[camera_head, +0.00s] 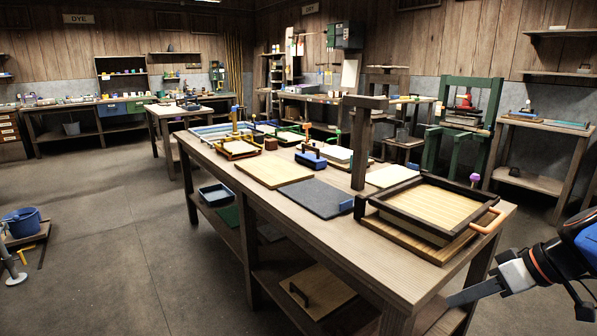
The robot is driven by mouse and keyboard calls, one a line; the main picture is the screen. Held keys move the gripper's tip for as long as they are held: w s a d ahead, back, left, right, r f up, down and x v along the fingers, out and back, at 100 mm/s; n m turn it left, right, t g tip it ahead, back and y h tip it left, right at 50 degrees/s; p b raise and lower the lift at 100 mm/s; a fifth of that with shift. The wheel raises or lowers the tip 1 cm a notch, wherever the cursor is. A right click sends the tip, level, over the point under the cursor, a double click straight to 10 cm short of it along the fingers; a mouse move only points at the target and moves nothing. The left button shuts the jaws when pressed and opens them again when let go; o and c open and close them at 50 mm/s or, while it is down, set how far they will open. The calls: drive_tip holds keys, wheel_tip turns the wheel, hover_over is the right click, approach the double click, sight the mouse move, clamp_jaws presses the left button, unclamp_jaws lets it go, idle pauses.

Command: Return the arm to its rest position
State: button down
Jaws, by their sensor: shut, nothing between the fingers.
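A wooden post (361,150) with a crossbar stands behind the mould. A dark grey mat (316,197) and a pale board (275,170) lie left of it. A shelf runs under the table. A green press (470,110) stands behind. The floor at left is mostly clear.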

drive_tip(key=s+a+f+m+h, duration=0.4)
drive_tip(key=s+h, duration=0.2)
drive_tip(key=s, duration=0.1)
drive_tip(key=shift+s+a, duration=0.2)
